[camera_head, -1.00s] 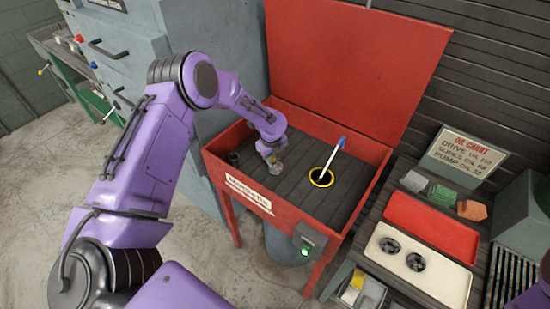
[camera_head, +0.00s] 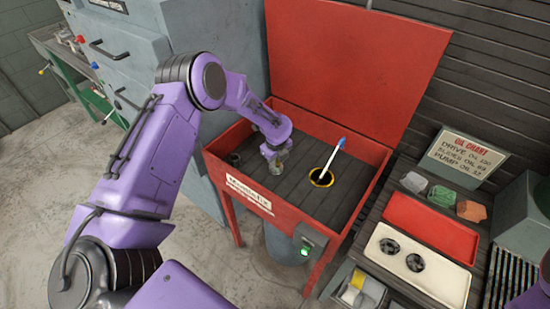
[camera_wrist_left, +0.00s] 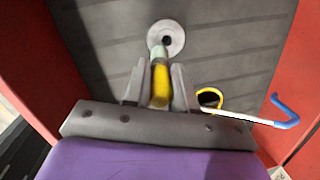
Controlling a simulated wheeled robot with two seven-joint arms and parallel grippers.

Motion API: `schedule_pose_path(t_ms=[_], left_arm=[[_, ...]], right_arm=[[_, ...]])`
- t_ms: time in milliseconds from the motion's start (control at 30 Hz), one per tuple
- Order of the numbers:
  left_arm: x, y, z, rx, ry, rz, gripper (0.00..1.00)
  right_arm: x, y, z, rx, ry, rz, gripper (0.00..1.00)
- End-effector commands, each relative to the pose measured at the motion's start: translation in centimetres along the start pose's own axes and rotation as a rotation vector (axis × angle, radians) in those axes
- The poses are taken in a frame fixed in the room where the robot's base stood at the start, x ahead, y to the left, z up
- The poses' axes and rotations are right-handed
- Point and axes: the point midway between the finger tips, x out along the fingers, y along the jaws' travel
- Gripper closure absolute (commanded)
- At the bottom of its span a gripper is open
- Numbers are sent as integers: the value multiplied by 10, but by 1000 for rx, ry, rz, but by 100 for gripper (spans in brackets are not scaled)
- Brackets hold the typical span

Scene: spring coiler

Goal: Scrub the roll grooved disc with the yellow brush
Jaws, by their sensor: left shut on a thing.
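My left gripper (camera_head: 274,152) reaches down into the red wash basin (camera_head: 236,190). In the left wrist view its two fingers (camera_wrist_left: 158,88) are shut on the yellow brush (camera_wrist_left: 160,84). The brush's pale end points at a round grey disc (camera_wrist_left: 168,36) with a dark centre hole, on the dark slatted basin floor. The brush end overlaps the disc's lower edge in that view; I cannot tell whether they touch. In the head view the disc (camera_head: 276,168) is small and partly hidden under the gripper. My right gripper is not in view.
A small dark cup (camera_head: 235,159) is to the left. The raised red lid (camera_head: 355,65) stands behind. A bench with red and cream trays (camera_head: 440,279) is at the right.

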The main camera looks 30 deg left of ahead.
Motion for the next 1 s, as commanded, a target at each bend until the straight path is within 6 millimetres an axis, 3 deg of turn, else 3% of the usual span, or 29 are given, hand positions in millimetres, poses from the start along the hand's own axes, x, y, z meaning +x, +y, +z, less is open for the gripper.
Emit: schedule_pose_path(t_ms=[567,1000], left_arm=[[4,11,29,-1,0,2,100],[0,4,12,1,0,1,100]], right_arm=[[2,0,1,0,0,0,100],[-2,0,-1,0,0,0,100]])
